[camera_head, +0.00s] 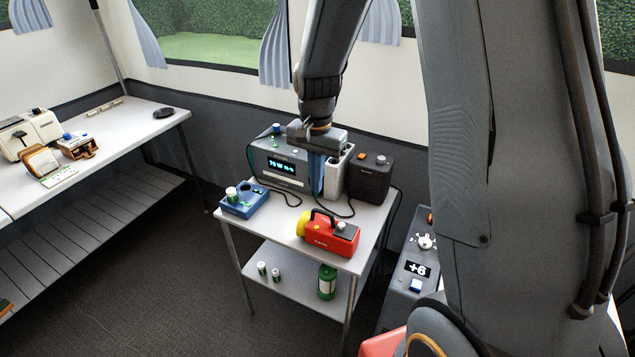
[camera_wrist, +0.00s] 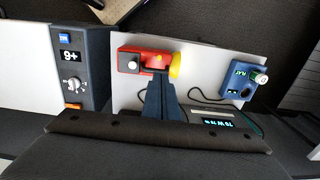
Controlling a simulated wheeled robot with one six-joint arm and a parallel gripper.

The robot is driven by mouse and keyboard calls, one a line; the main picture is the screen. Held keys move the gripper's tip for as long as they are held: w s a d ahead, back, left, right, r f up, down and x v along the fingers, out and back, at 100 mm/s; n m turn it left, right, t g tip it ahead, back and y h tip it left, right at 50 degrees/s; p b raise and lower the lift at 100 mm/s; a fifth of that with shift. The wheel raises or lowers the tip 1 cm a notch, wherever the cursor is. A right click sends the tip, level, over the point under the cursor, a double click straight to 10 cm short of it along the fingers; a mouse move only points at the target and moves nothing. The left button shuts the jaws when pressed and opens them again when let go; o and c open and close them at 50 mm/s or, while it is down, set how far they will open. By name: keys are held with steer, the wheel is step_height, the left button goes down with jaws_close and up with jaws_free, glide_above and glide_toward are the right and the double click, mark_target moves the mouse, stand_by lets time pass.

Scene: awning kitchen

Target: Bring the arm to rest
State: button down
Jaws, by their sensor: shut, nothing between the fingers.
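My gripper (camera_head: 316,178) points down over the back of a small white table (camera_head: 290,225), in front of a grey box with a lit display (camera_head: 285,168). Its blue fingers are together with nothing between them. They also show in the wrist view (camera_wrist: 160,88), where they overlap the near side of a red and yellow flashlight (camera_wrist: 150,62). In the head view the flashlight (camera_head: 330,235) lies on the table's front part, apart from the fingers. My arm reaches down from the top of the head view.
A blue device (camera_head: 243,200) with a white-and-green container on it sits at the table's left. A black box (camera_head: 370,177) and a white item (camera_head: 338,172) stand close by the gripper. A cooler-like grey unit (camera_head: 408,265) reading "+6" stands right.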

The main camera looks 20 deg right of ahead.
steer(key=shift+s, duration=0.1)
stand_by(0.3)
steer(key=s+r+n+t+b, duration=0.1)
steer(key=s+r+n, duration=0.1)
steer(key=s+n, duration=0.7)
steer(key=s, duration=0.6)
steer(key=shift+s+a+r, duration=0.3)
steer(key=shift+s+r, duration=0.05)
steer(key=shift+s, duration=0.05)
